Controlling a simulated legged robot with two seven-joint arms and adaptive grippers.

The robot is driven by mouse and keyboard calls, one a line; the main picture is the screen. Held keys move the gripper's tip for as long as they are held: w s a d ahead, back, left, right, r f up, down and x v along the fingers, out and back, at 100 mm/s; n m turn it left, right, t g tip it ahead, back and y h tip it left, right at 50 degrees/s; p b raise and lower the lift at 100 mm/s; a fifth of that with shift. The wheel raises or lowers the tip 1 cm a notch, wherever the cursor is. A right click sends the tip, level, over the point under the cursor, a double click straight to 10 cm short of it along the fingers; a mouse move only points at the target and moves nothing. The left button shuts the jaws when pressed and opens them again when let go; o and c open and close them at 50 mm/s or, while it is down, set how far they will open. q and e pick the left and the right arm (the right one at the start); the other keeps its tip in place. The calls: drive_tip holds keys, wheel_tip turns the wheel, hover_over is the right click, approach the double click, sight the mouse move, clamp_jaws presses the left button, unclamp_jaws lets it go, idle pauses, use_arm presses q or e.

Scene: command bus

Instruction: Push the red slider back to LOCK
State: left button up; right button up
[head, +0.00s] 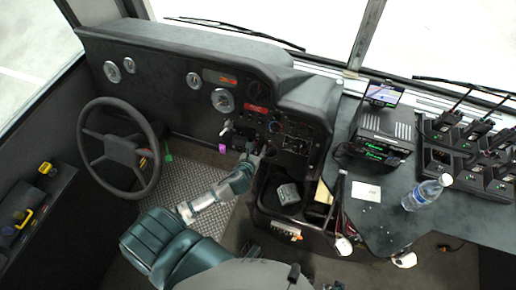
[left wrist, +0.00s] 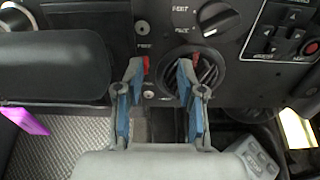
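My left gripper (head: 254,153) reaches up to the dashboard's lower middle, left of the centre console. In the left wrist view its two blue-grey fingers (left wrist: 160,72) are apart, with a gap between them. A small red piece (left wrist: 146,64), which looks like the red slider, shows at the inner side of the left fingertip, below a small white label. A second red piece (left wrist: 196,60) shows beside the right fingertip, in front of a round vent. I cannot tell whether the fingers touch either piece. The slider is not distinguishable in the head view. My right gripper is not in view.
A black rotary knob (left wrist: 218,17) sits above the vent and a red button (left wrist: 311,47) at the right. The steering wheel (head: 120,150) is left of my arm. A bottle (head: 427,193) and radios (head: 440,160) stand on the right counter.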

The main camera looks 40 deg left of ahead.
sight(253, 152)
use_arm(q)
drive_tip(key=a, duration=0.3)
drive_tip(key=shift+f, duration=0.4)
drive_tip(key=shift+a+f, duration=0.15)
drive_tip(key=shift+a, duration=0.1)
drive_tip(key=c, duration=0.4)
drive_tip(key=shift+w, duration=0.1)
clamp_jaws()
drive_tip(key=shift+d, duration=0.4)
drive_tip(key=shift+d+r, duration=0.3)
drive_tip(key=shift+d, duration=0.45)
drive_tip(key=f, duration=0.1)
drive_tip(key=s+a+f, duration=0.1)
drive_tip(key=shift+f, duration=0.3)
drive_tip(key=shift+d, duration=0.15)
drive_tip(key=shift+o, duration=1.9)
unclamp_jaws()
drive_tip(key=shift+d+r, duration=0.1)
drive_tip(key=shift+d, duration=0.15)
drive_tip(key=shift+s+r, duration=0.1)
drive_tip(key=shift+a, duration=0.1)
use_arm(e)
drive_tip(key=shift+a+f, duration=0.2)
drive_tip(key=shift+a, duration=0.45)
